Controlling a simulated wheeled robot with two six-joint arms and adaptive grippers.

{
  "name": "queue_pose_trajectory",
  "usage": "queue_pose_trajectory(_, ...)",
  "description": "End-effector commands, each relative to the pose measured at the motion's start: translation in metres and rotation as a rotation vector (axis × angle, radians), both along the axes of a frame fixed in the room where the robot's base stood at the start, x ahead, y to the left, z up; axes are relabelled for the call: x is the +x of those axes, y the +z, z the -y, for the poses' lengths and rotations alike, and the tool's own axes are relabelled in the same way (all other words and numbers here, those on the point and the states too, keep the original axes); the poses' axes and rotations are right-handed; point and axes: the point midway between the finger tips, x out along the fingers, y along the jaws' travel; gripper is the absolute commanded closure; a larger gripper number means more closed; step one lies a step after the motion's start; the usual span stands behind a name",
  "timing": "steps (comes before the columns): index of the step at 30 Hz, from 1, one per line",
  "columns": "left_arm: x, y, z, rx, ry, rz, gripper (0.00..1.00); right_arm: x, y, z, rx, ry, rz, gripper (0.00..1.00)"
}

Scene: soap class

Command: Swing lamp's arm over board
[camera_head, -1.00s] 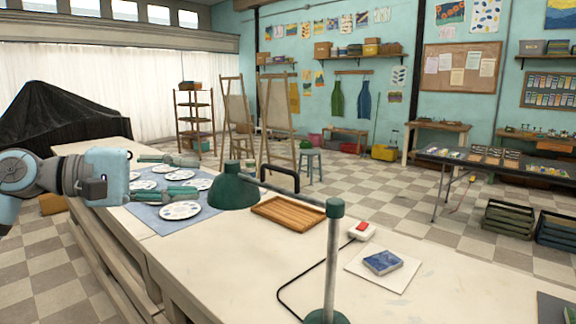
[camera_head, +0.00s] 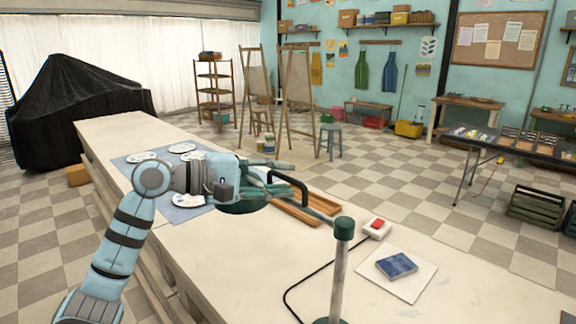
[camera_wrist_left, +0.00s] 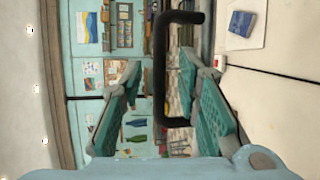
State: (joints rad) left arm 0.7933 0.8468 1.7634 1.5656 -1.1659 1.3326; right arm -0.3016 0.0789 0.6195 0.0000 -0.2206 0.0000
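The lamp has an upright grey post with a green cap (camera_head: 344,228) and an arm (camera_head: 318,203) reaching left to a green shade (camera_head: 242,207). A black loop handle (camera_head: 303,186) rises near the shade end. My left gripper (camera_head: 284,177) is over the shade, at the handle, and partly hides the shade and arm. In the left wrist view its two green-padded fingers are spread, with the black handle (camera_wrist_left: 158,75) between them; I cannot tell whether either finger touches it. My right gripper is not in view.
Several white plates (camera_head: 183,148) lie on a blue mat (camera_head: 125,163) at the left. A blue soap bar (camera_head: 396,265) sits on a white sheet (camera_head: 412,286). The near table is clear.

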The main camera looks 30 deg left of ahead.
Motion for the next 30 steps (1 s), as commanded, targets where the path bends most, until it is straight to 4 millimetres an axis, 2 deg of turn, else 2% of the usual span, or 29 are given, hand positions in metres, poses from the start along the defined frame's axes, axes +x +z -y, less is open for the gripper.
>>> queue_pose_trajectory(5, 0.012, -0.004, 0.012, -0.001, -0.002, -0.001, 0.7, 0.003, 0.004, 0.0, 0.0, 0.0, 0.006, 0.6)
queue_pose_trajectory(13, 0.015, -0.005, 0.013, 0.002, 0.001, -0.001, 0.7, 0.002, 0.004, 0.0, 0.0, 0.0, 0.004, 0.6)
queue_pose_trajectory(14, 0.015, -0.005, 0.013, 0.002, 0.001, -0.001, 0.72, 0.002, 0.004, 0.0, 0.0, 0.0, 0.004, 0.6)
queue_pose_trajectory(19, 0.014, -0.005, 0.013, 0.001, 0.0, 0.0, 0.99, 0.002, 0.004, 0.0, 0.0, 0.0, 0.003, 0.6)
queue_pose_trajectory(30, 0.014, -0.005, 0.013, 0.001, -0.001, -0.002, 1.0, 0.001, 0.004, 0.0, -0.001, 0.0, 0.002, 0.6)
